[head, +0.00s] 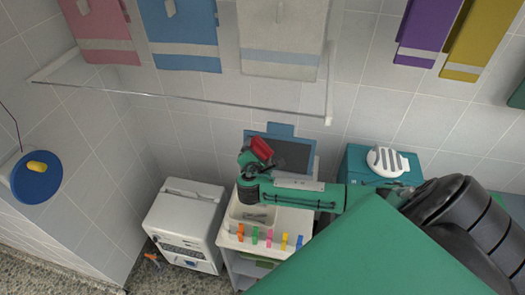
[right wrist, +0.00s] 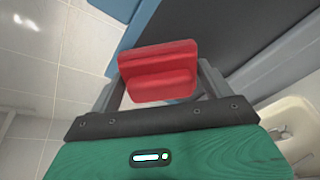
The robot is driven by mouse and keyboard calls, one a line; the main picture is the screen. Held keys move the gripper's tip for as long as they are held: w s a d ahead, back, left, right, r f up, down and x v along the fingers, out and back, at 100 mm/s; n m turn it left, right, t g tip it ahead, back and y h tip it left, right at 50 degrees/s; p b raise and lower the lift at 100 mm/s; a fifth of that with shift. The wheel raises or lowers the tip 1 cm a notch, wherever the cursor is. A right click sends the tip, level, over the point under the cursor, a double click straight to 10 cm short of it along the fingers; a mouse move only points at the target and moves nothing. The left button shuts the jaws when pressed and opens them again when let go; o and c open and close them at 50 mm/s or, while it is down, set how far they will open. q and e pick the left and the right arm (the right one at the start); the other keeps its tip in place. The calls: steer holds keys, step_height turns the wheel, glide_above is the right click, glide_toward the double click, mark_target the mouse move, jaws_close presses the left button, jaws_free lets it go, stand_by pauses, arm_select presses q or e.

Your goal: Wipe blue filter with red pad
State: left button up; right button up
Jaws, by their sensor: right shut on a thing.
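The blue filter (head: 296,153) is a blue-framed dark panel standing against the tiled wall behind the white cart. It also fills the upper right of the right wrist view (right wrist: 225,40). My right gripper (head: 254,157) is shut on the red pad (head: 262,147), in front of the filter's left side. In the right wrist view the red pad (right wrist: 158,72) sits between the two fingers, with part of the filter's blue frame and dark face behind it. I cannot tell whether the pad touches the filter. My left gripper is not in view.
A white cart (head: 232,244) with a tray and several coloured clips stands below the filter. A white box-shaped appliance (head: 185,220) is to its left, a teal box (head: 357,172) to its right. A clear shelf (head: 200,98) and hanging towels are above.

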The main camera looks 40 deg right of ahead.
steer(key=shift+w+a, duration=0.6)
steer(key=shift+w, duration=0.2)
steer(key=shift+s+a+r+p, duration=0.2)
steer(key=shift+s+a+p, duration=0.1)
steer(key=shift+a+p, duration=0.1)
steer(key=shift+a+f+p+v, duration=0.1)
steer(key=shift+f+p+v, duration=0.1)
steer(key=shift+p+v, duration=0.75)
steer(key=shift+a+f+p+v, duration=0.2)
steer(key=shift+p+v, duration=0.15)
steer(key=shift+v, duration=1.15)
